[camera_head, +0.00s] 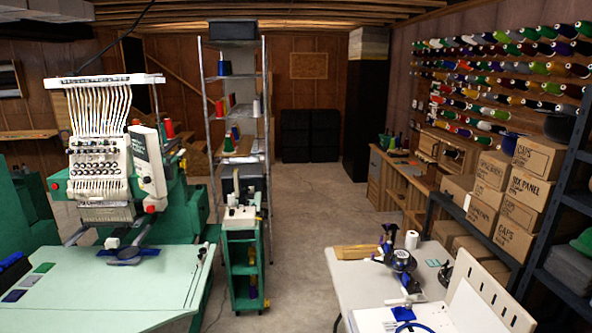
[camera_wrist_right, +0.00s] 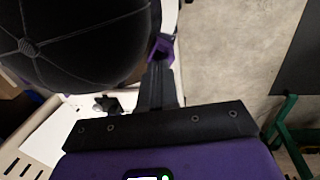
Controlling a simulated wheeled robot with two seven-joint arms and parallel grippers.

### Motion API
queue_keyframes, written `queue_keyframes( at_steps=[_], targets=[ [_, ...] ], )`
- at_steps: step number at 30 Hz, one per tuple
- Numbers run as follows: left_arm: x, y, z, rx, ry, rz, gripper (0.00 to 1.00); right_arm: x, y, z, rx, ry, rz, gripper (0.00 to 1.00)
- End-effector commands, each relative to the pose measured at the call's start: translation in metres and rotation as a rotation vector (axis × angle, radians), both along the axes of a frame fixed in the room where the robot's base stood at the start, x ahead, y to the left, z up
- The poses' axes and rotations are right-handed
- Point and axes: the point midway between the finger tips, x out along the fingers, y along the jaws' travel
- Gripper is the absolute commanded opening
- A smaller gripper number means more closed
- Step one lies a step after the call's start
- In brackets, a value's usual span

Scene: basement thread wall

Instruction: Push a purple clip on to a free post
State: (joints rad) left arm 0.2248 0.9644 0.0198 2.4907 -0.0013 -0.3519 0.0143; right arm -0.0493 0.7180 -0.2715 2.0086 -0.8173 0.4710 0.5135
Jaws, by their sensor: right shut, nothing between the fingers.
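A small purple clip (camera_wrist_right: 160,47) shows in the right wrist view, at the side of a large black cap (camera_wrist_right: 75,40). My right gripper (camera_wrist_right: 160,68) is shut and empty, with its dark fingertips right at the lower end of the clip. I cannot tell whether they touch it. A pale curved strip runs up behind the clip. No post can be made out, and I cannot tell whether the clip sits on one.
An embroidery machine (camera_head: 110,170) stands left, a green cart (camera_head: 243,262) in the middle. Concrete floor (camera_head: 310,215) lies clear between.

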Motion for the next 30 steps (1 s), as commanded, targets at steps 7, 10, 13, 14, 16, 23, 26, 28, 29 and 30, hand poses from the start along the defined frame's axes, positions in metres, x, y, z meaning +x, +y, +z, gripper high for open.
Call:
queue_keyframes(
  at_steps=[7,10,13,14,16,23,26,28,29,30],
  targets=[
    [0.0,0.0,-0.004,0.0,0.0,0.0,0.5,0.0,-0.001,-0.004,0.0,0.0,0.0,0.0],
    [0.0,0.0,-0.007,0.0,0.0,0.0,0.5,0.0,-0.001,-0.007,0.0,0.0,-0.001,0.0],
    [0.0,0.0,-0.01,0.0,0.0,0.0,0.5,0.0,-0.002,-0.009,0.0,0.0,-0.001,0.0],
    [0.0,0.0,-0.01,0.0,0.0,0.0,0.5,0.0,-0.002,-0.01,0.0,0.0,-0.001,0.0],
    [0.0,0.0,-0.009,0.0,0.0,0.0,0.5,0.0,-0.001,-0.008,0.0,0.0,0.0,0.0],
    [0.0,0.0,0.001,0.0,0.0,0.0,0.5,0.0,0.001,0.007,0.0,-0.001,-0.001,0.0],
    [0.0,0.0,0.007,0.0,0.0,0.0,0.5,0.0,0.003,0.018,0.0,-0.001,0.001,0.0],
    [0.0,0.0,0.011,0.0,0.0,0.0,0.5,0.0,0.004,0.024,0.0,-0.002,0.001,0.0],
    [0.0,0.0,0.013,0.0,0.0,0.0,0.5,0.0,0.005,0.027,0.0,-0.002,0.001,0.0],
    [0.0,0.0,0.015,0.0,0.0,0.0,0.5,0.0,0.005,0.031,0.0,-0.002,0.001,0.0]
  ],
)
